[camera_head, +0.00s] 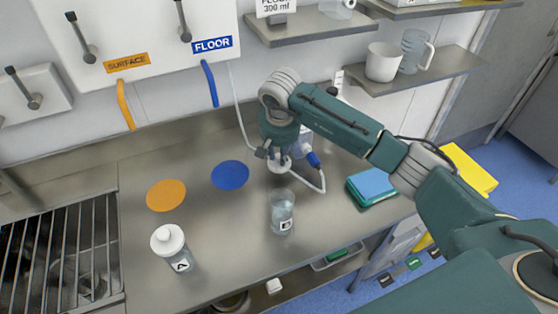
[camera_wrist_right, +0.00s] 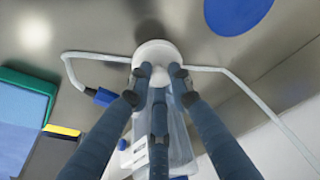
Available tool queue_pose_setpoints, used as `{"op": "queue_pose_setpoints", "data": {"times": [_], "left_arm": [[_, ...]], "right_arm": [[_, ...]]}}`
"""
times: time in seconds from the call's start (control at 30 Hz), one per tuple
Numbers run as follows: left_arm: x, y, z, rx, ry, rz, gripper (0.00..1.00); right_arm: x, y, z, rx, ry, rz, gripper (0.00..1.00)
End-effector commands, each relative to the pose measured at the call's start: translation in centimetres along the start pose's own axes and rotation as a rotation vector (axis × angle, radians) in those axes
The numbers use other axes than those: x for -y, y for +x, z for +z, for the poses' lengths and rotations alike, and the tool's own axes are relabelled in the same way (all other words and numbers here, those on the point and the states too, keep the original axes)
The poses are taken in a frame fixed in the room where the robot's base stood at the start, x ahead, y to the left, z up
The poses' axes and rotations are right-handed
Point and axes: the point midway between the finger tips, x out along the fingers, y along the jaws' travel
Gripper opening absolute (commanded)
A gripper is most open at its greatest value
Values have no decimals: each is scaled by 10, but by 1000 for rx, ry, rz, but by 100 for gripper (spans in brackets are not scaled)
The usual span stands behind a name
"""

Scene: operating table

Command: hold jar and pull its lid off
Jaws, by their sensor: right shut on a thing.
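A clear jar marked B (camera_head: 282,214) stands upright on the steel counter in the head view, with no lid on its top. My right gripper (camera_head: 277,156) is behind it, pointing down, shut on a white round lid (camera_head: 280,166). In the right wrist view the fingers (camera_wrist_right: 158,80) close around the white lid (camera_wrist_right: 157,50). I cannot tell how high the lid is above the counter. A second jar marked A (camera_head: 178,262) stands at the front left with its white lid (camera_head: 167,238) on. My left gripper is not in view.
A clear bottle (camera_head: 305,143) and a white tube with a blue part (camera_head: 313,160) are close behind my right gripper. An orange disc (camera_head: 166,195) and a blue disc (camera_head: 230,174) lie on the counter. A blue-green stack (camera_head: 372,185) is at right; a metal rack (camera_head: 60,250) at left.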

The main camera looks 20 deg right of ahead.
Motion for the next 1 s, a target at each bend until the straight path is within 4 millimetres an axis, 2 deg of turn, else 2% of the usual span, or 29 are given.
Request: {"op": "queue_pose_setpoints", "data": {"times": [0.17, 0.4, 0.77, 0.8, 0.87, 0.9, 1.0], "left_arm": [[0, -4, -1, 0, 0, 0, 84], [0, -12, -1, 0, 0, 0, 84], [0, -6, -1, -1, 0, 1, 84], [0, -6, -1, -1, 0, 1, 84], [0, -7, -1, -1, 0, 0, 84], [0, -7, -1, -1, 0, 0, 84], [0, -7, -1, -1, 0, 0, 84]], "right_arm": [[0, 11, 4, 1, 0, 0, 0], [0, 40, 12, 1, 1, 0, 0], [-1, 46, 12, -3, -1, 0, 0], [0, 46, 12, -3, -1, 0, 22], [0, 45, 12, -2, -1, -1, 33], [0, 45, 12, -2, -1, -1, 38], [0, 45, 12, -2, 0, 0, 38]]}}
